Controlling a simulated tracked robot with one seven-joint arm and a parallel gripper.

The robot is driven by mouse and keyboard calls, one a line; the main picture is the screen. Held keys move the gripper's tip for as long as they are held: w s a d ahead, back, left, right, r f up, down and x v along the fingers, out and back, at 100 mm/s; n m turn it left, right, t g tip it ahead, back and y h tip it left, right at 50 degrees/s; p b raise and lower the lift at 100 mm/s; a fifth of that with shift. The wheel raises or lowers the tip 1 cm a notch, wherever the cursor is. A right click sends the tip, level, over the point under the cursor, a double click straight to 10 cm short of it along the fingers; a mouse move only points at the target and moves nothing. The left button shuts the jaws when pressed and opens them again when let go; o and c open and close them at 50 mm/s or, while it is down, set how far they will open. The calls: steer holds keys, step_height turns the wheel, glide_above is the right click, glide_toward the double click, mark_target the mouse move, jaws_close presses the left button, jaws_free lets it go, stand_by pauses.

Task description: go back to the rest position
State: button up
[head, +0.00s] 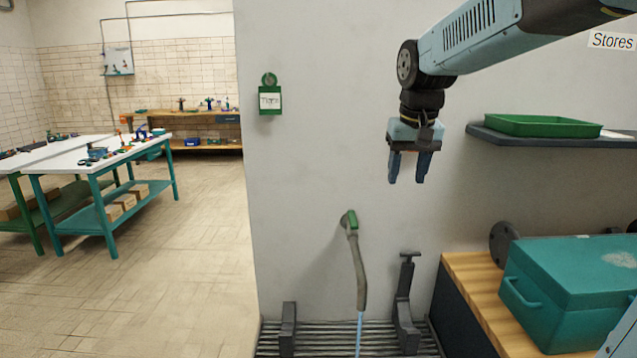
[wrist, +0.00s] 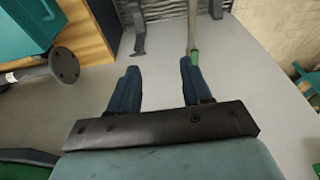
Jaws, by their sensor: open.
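My gripper (head: 406,180) hangs from the light blue arm in front of the grey wall, fingers pointing down. Its two dark blue fingers stand apart with nothing between them. In the wrist view my gripper (wrist: 155,78) also shows open and empty, with the grey wall behind it. In the head view a hose with a green fitting (head: 348,220) is on the wall, below and left of my gripper and apart from it. The green fitting also shows in the wrist view (wrist: 194,56), beyond the right-hand finger.
A shelf (head: 490,137) with a green tray (head: 543,126) juts out to the right of my gripper. Below it, a teal box (head: 560,290) stands on a wooden bench (head: 480,310). A dark upright bracket (head: 405,300) stands by the slatted grate. Open floor (head: 190,270) lies left.

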steer(key=s+d+f+t, duration=0.1)
steer(key=s+d+f, duration=0.1)
steer(key=s, duration=0.7)
steer(key=s+d+f+t, duration=0.2)
steer(key=s+d+f, duration=0.1)
steer(key=s, duration=0.7)
steer(key=shift+s+d+f, duration=0.15)
steer(key=shift+d+f, duration=0.05)
steer(key=shift+d, duration=0.1)
